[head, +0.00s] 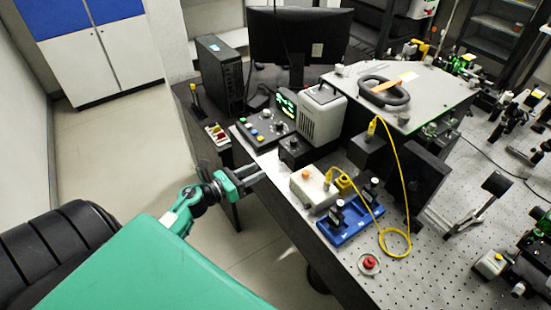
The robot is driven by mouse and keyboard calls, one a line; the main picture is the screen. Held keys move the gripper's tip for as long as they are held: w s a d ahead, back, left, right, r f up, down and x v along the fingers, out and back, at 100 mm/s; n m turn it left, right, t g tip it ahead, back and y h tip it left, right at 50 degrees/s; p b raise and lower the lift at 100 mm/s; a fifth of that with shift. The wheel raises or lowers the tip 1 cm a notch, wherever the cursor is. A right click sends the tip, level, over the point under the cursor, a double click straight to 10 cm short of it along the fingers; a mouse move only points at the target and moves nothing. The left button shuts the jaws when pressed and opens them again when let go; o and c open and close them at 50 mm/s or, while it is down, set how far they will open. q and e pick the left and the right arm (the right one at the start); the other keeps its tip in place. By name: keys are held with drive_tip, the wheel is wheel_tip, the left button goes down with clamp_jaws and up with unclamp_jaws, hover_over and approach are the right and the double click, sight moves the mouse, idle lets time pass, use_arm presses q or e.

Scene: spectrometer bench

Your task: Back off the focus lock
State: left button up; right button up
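I cannot pick out for certain which part is the focus lock. Near the bench's front edge stands a pale box (312,188) with an orange knob (305,174) on top and a yellow cable fitting on its right side. My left gripper (262,172) reaches in from the left beside the bench's front edge, to the left of the pale box and apart from it. Its two grey fingers point right with a gap between them, and nothing shows between them. My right gripper is out of view.
A blue tray (346,232) with small mounts sits right of the pale box. A yellow cable (405,190) loops over the perforated bench. A red button (370,262) lies in front. A control panel (266,128) and grey instrument (322,117) stand behind. Floor is clear at left.

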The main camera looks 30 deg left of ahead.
sight(280, 159)
use_arm(q)
drive_tip(key=p+x, duration=0.2)
drive_tip(key=x, duration=0.4)
drive_tip(key=shift+w+d+r, duration=0.1)
drive_tip(key=shift+w, duration=0.3)
drive_tip(key=shift+w+d, duration=0.25)
drive_tip(key=shift+w, duration=0.3)
drive_tip(key=shift+w+f, duration=0.1)
drive_tip(key=shift+f, duration=0.1)
drive_tip(key=c, duration=0.7)
clamp_jaws()
